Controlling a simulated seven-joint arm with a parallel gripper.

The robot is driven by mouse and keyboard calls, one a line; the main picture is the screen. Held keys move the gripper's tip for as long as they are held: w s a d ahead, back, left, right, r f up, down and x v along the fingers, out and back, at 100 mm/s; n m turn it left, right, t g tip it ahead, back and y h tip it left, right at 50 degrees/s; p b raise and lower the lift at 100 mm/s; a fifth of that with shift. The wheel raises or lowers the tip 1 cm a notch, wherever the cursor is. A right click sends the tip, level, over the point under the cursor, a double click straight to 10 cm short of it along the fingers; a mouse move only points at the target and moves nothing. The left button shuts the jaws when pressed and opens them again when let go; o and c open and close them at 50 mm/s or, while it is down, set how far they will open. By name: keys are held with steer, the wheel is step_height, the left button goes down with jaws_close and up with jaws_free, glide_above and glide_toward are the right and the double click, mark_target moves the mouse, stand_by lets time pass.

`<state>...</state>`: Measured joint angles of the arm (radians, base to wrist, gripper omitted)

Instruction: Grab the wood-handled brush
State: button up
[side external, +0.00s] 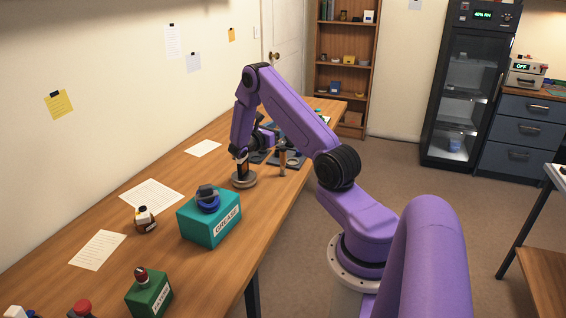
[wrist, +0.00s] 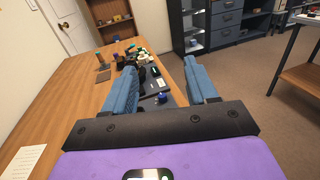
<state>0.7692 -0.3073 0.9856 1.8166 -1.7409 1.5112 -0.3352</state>
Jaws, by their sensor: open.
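My gripper (wrist: 160,68) is open, with its two blue fingers wide apart and nothing between them that I can see held. In the wrist view it faces along the table, with a dark mat (wrist: 152,106) of small items beyond and between the fingers. I cannot pick out the wood-handled brush for certain. A brown upright piece (wrist: 102,62) stands left of the left finger, farther off. In the side view a brown upright piece (side external: 282,160) stands by the mat, and another (side external: 242,167) on a round grey base. My arm hides part of this area.
A teal grease box (side external: 208,222) with a dark blue item on top stands on the wooden table (side external: 185,275). A small bottle (side external: 145,219) and a green box (side external: 149,296) are nearer the camera. Papers (side external: 98,250) lie to the left. The table's right edge is close to the mat.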

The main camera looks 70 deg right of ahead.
mark_target(281, 153)
step_height(281, 153, down, 11)
steer(key=shift+d+r, duration=0.1)
steer(key=shift+r, duration=0.1)
steer(key=shift+x, duration=2.45)
steer(key=c, duration=1)
steer(key=shift+c, duration=0.2)
steer(key=shift+r, duration=0.15)
